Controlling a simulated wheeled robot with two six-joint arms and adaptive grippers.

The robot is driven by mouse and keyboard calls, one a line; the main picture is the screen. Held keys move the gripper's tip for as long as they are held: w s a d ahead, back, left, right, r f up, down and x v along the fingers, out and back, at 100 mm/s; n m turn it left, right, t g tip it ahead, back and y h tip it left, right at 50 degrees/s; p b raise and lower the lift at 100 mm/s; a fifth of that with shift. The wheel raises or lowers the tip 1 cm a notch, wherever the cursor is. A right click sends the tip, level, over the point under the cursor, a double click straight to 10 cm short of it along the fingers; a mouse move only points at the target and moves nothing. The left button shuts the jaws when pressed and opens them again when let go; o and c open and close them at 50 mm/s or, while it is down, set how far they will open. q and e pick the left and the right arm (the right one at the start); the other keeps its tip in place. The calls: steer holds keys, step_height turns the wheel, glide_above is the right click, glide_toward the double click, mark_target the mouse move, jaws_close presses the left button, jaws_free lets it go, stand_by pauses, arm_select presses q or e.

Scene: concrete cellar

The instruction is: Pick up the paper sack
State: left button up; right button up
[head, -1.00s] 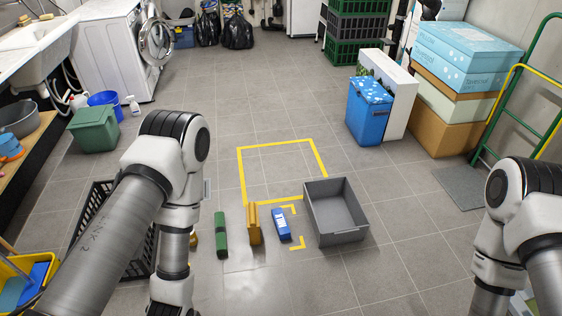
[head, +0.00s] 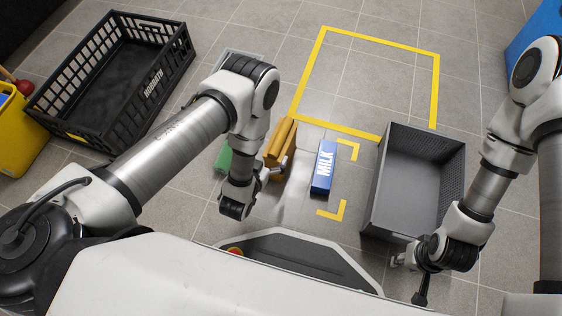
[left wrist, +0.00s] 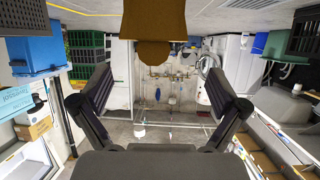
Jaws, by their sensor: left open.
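The paper sack (head: 281,147) is a brown-tan upright block on the floor, between a green item and a blue milk carton. My left gripper (head: 272,172) is at its near side, low by the floor, and partly overlaps it in the head view. In the left wrist view the sack (left wrist: 154,22) shows at the top middle, beyond the open, empty fingers (left wrist: 158,92). Whether a finger touches it cannot be told. My right gripper (head: 408,277) hangs by the near edge of the grey bin, its fingers apart and empty.
The milk carton (head: 324,167) stands close right of the sack; the green item (head: 224,158) is close left, partly hidden by my arm. A grey bin (head: 378,190) is further right. A black crate (head: 165,70) is far left. The yellow-taped square (head: 437,85) is empty.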

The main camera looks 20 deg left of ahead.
mark_target(279, 142)
arm_select(q)
steer(key=b+x, duration=0.1)
steer(key=x, duration=0.1)
steer(key=b+x, duration=0.2)
steer(key=x, duration=0.1)
steer(key=b+x, duration=0.1)
steer(key=x, duration=0.1)
steer(key=shift+w+d+f, duration=0.15)
steer(key=shift+d+f, duration=0.05)
steer(key=shift+d, duration=0.2)
steer(key=shift+w+r, duration=0.1)
steer(key=shift+c, duration=0.7)
steer(key=c, duration=1.7)
steer(key=shift+r, duration=0.1)
jaws_close()
steer(key=shift+r, duration=0.1)
